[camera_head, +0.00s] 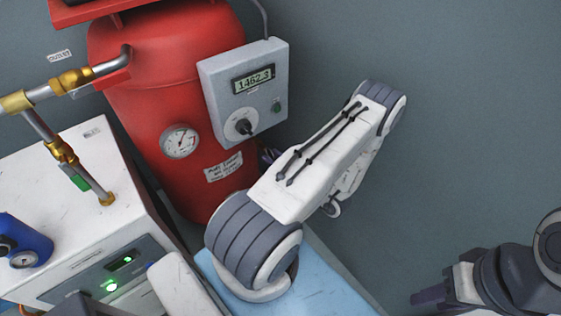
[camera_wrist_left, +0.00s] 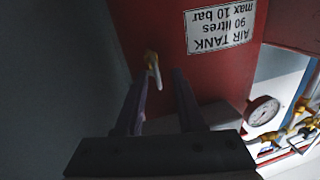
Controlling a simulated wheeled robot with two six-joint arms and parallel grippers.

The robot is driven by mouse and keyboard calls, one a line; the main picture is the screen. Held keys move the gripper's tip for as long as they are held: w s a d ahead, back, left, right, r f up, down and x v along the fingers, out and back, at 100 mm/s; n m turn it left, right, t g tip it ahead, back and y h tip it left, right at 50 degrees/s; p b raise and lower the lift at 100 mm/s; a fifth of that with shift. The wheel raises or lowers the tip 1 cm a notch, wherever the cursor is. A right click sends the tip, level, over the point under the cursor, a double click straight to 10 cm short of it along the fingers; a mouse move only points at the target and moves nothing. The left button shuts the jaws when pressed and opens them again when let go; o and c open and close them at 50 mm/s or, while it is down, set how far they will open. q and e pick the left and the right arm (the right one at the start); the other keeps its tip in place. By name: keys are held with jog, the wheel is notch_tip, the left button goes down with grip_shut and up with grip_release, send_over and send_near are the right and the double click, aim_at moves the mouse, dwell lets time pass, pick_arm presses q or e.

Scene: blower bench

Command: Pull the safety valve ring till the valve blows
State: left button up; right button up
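The red air tank (camera_head: 165,100) stands at the back left; its label and red wall fill the upper middle of the left wrist view (camera_wrist_left: 140,25). A small brass fitting (camera_wrist_left: 150,58) with a pale piece hanging from it, possibly the safety valve and ring, shows there. My left gripper (camera_wrist_left: 161,78) is open, its two dark fingers pointing at the tank. The fitting appears near the tip of the left-hand finger; I cannot tell whether they touch. In the head view my left arm hides this fitting. My right gripper (camera_head: 432,298) is at the lower right, away from the tank.
A grey control box (camera_head: 243,90) reading 1462.3 is on the tank's right, with a round gauge (camera_head: 180,141) beside it. Brass piping (camera_head: 62,150) rises from a white cabinet (camera_head: 100,225) at left. A blue regulator (camera_head: 25,240) sits there. The right wall area is clear.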

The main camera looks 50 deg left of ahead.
pick_arm(q)
jog(key=d, duration=1)
jog(key=shift+w, duration=0.4)
